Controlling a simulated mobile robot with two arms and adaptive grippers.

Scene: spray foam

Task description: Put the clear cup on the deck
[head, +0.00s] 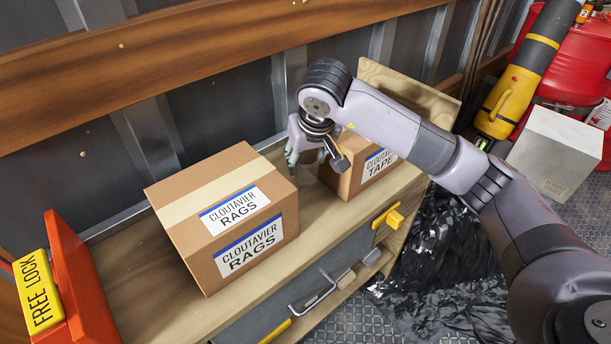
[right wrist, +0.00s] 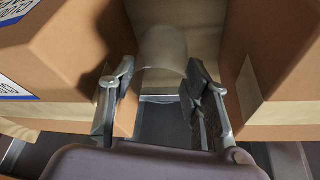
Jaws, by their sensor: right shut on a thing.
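My right gripper (head: 312,148) reaches down between two cardboard boxes over the wooden bench top (head: 141,267). In the right wrist view, the gripper (right wrist: 160,72) has its two fingers on either side of the clear cup (right wrist: 163,48), shut on it. The cup is see-through and faint, and I cannot tell whether it touches the wood. In the head view the cup is mostly hidden by the gripper and arm. I cannot tell which surface is the deck. My left gripper is not in view.
The rags box (head: 225,215) stands close on the left and the tape box (head: 365,163) close on the right, leaving a narrow gap. A red case (head: 78,285) is at the left end. A grey cube (head: 553,150) and red barrels (head: 577,70) are at right.

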